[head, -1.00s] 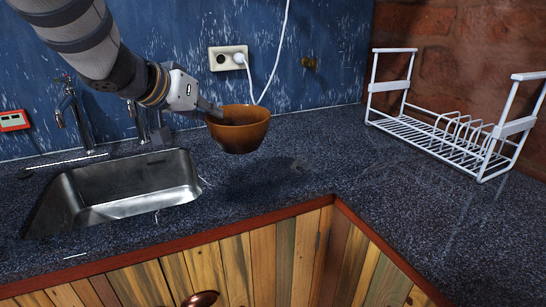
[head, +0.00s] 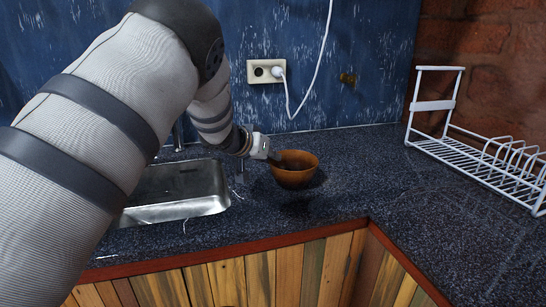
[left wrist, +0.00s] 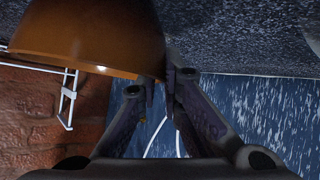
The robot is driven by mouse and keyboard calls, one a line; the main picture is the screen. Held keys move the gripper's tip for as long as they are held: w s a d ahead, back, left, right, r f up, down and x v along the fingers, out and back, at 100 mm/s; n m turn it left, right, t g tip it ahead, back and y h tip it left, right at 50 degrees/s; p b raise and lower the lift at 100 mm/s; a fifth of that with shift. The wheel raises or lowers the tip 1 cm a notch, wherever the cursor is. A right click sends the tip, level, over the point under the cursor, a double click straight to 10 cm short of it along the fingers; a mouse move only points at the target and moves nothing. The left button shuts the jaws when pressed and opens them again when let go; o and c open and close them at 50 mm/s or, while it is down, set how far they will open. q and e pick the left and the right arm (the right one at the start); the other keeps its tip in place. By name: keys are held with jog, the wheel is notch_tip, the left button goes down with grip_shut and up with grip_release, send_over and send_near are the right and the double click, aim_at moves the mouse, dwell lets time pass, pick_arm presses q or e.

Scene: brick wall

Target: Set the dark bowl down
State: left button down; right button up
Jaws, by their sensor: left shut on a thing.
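The bowl (head: 296,176) is orange-brown outside with a darker inside. It is roughly upright above the dark speckled counter (head: 345,185), right of the sink, with a shadow below it and apparently a small gap. My left gripper (head: 275,160) is shut on the bowl's left rim in the head view. In the left wrist view the bowl (left wrist: 90,35) fills the upper left, and the fingers (left wrist: 160,82) meet at its rim. My right gripper is not in view.
The steel sink (head: 180,207) lies left of the bowl. A white wire dish rack (head: 480,160) stands at the right by the brick wall. A socket (head: 262,72) with a plugged white cord is on the blue wall behind. The counter between bowl and rack is clear.

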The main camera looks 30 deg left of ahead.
pick_arm(q)
jog(key=shift+r, duration=0.2)
jog(key=shift+f, duration=0.1)
jog(key=c, duration=1.8)
grip_release()
jog(key=shift+f, duration=0.1)
jog(key=shift+o, duration=0.2)
jog(key=shift+s+r, duration=0.25)
jog(key=shift+r, duration=0.15)
jog(key=p+v, duration=0.1)
jog(key=v, duration=1)
jog(key=shift+s, duration=0.25)
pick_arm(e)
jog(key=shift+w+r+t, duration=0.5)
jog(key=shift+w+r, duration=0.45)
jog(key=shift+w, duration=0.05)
